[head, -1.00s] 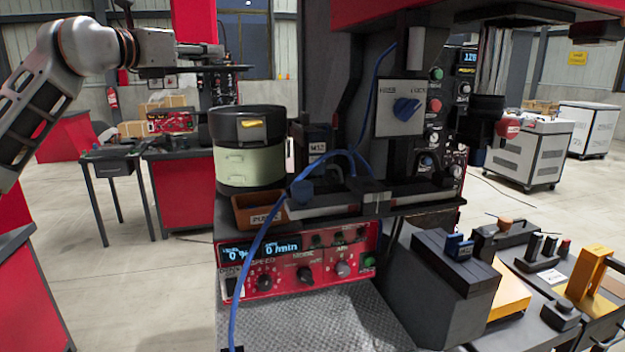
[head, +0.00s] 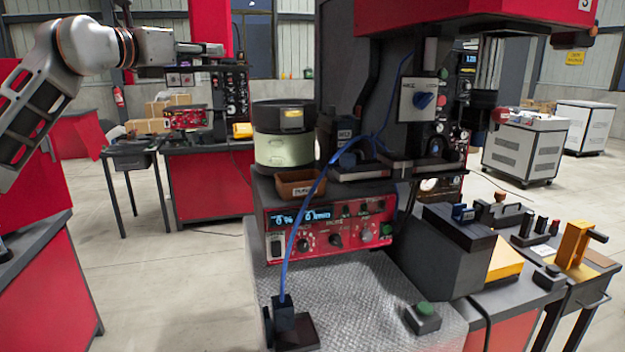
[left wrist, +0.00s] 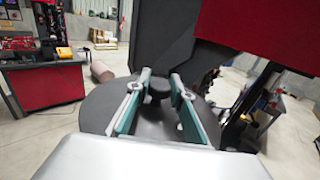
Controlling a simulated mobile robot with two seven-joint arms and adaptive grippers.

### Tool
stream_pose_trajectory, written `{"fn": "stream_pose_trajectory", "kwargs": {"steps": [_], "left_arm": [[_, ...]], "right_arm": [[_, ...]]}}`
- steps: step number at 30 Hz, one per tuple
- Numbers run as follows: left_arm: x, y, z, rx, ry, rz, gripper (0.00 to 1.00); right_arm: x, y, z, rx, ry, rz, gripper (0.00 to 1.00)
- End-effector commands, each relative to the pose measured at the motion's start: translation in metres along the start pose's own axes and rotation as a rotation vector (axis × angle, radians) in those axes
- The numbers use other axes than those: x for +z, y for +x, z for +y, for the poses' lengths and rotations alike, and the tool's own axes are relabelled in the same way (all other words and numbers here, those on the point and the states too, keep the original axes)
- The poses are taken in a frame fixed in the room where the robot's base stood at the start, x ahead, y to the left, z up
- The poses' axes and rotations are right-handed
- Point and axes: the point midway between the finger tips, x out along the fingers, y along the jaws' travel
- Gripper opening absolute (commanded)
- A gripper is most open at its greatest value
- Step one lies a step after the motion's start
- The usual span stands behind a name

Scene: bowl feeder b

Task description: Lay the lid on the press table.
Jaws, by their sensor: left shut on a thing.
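My left gripper (left wrist: 158,98) is shut on the small dark knob (left wrist: 158,86) of a round, flat, dark grey lid (left wrist: 97,110). The lid spreads out beneath the teal fingers in the left wrist view. In the head view my left gripper (head: 198,52) is at the upper left, held in the air, and the lid there is seen nearly edge-on and hard to make out. The press table (head: 365,290), a grey tread-plate surface, lies at lower centre, lower and to the right of the gripper. My right gripper is not in view.
A round feeder bowl (head: 283,150), black above and pale green below, stands on a red control box (head: 330,228). A blue cable runs down to a dark block (head: 290,325) on the table's front left. A green button box (head: 423,317) sits at its front right.

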Motion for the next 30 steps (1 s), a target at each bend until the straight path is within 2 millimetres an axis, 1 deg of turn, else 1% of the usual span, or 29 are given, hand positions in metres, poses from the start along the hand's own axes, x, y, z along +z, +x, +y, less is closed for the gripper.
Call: {"fn": "stream_pose_trajectory", "kwargs": {"steps": [2, 8, 11, 15, 21, 30], "left_arm": [[0.002, 0.000, 0.000, 0.000, 0.001, -0.003, 0.00], [-0.036, -0.021, -0.009, 0.000, 0.003, 0.001, 0.00], [-0.059, -0.034, -0.016, 0.000, 0.003, 0.003, 0.00], [-0.100, -0.057, -0.027, 0.000, 0.002, 0.003, 0.00], [-0.154, -0.089, -0.043, 0.000, 0.001, 0.003, 0.00], [-0.223, -0.130, -0.062, 0.001, -0.001, 0.003, 0.00]], "right_arm": [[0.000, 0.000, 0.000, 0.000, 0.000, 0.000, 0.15], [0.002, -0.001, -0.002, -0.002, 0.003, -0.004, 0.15], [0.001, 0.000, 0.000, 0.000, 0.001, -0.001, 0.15], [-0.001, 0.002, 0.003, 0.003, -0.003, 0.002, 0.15], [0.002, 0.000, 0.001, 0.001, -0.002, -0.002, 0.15], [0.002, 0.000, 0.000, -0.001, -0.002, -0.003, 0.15]]}}
